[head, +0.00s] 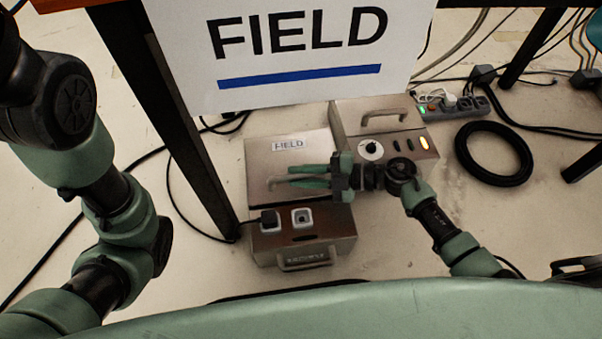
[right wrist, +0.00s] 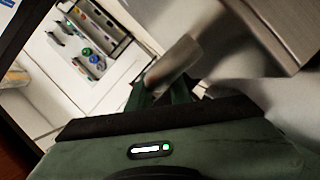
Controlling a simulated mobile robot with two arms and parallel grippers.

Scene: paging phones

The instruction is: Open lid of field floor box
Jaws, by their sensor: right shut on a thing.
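The field floor box (head: 343,246) is a metal case on the floor under the table. Its lid (head: 262,156) carries a small FIELD label, and its front side has two sockets and a carry handle. I cannot tell for sure whether the lid is raised at all. My right gripper (head: 288,177) reaches over the lid from the right with its fingers pointing left. It is shut on the lid handle (right wrist: 174,63), a metal bar between the fingers in the right wrist view. My left arm shows at the left, but its gripper is out of view.
A table leg (head: 187,145) is close on the left. A FIELD sign (head: 300,90) hangs above. A power strip (head: 455,108) and a coiled black cable (head: 462,150) lie right.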

